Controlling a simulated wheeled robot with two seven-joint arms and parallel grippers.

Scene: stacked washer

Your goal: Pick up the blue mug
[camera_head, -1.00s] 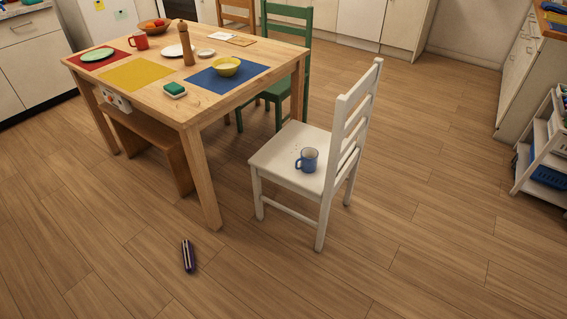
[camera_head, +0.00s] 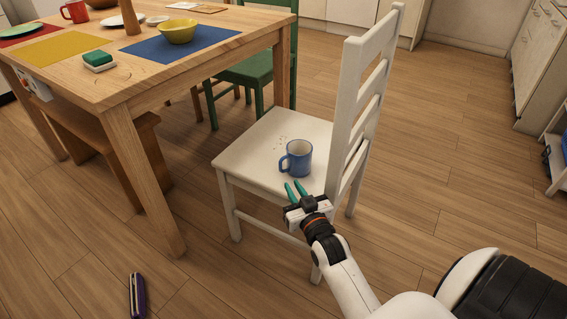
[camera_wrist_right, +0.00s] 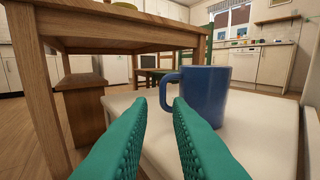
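The blue mug (camera_head: 298,159) stands upright on the seat of the white chair (camera_head: 262,150), its handle toward the left in the head view. My right gripper (camera_head: 296,189) is just in front of the mug, low over the near edge of the seat. Its two green fingers are apart, with nothing between them. In the right wrist view the mug (camera_wrist_right: 206,94) is ahead and right of centre, its handle beyond the gap between the fingertips (camera_wrist_right: 158,105). The fingers do not appear to hold it. My left gripper is not in view.
The chair's slatted back (camera_head: 362,110) rises close to the right of the mug. The wooden table (camera_head: 130,85) stands at left, with a yellow bowl (camera_head: 180,33) and a sponge (camera_head: 99,60) on it. A dark purple object (camera_head: 137,296) lies on the floor.

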